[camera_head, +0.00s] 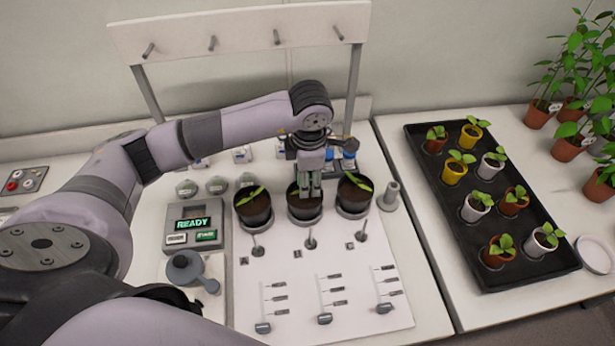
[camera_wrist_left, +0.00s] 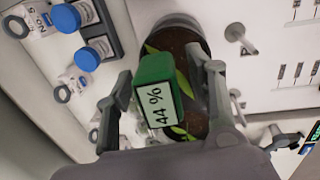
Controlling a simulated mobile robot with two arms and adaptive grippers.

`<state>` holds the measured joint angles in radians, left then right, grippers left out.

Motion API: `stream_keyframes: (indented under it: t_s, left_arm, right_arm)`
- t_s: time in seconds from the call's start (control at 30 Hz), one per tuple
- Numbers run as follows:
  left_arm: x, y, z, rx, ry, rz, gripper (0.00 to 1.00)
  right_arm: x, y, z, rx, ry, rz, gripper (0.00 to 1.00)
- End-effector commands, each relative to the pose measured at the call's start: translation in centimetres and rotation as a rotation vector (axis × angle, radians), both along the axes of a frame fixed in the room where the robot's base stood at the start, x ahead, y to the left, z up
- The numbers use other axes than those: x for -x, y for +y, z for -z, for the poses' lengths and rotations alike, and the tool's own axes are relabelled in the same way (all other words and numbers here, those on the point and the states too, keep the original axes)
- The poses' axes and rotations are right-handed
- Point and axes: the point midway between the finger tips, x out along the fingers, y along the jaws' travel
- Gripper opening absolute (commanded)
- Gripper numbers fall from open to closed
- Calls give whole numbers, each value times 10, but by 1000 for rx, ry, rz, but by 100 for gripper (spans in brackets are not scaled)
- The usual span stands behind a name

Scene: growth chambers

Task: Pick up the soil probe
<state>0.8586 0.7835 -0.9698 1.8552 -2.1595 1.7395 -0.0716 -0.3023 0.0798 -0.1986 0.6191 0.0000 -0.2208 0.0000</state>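The soil probe (camera_wrist_left: 158,100) has a green head with a display reading "44 %" in the left wrist view. It stands over a dark pot of soil with green leaves; its lower part is hidden. My left gripper (camera_wrist_left: 162,64) is open, with one finger on each side of the green head. A gap with leaf and soil shows between the head and the right-hand finger. In the head view my left gripper (camera_head: 309,188) points down over the middle pot (camera_head: 304,212), covering most of the probe. My right gripper is not in view.
Potted seedlings stand close on both sides, a left pot (camera_head: 253,213) and a right pot (camera_head: 353,203). A grey READY device (camera_head: 193,224) is at left. Blue-capped bottles (camera_wrist_left: 72,17) stand behind. A black seedling tray (camera_head: 440,215) fills the right bench.

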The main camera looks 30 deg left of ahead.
Motion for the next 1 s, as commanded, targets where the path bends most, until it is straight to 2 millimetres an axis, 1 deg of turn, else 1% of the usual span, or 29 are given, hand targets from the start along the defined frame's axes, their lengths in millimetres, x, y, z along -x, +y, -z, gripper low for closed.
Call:
stream_keyframes:
  t_s: [0.03,0.07,0.73,1.0]
  left_arm:
    - [0,0,0,0,0,0,47]
    - [0,0,0,0,0,0,45]
    - [0,0,-1,1,-1,0,0]
    - [0,0,-1,1,-1,0,0]
  right_arm:
    - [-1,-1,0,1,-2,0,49]
    - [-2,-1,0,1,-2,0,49]
    - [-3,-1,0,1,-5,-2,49]
    - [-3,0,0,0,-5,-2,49]
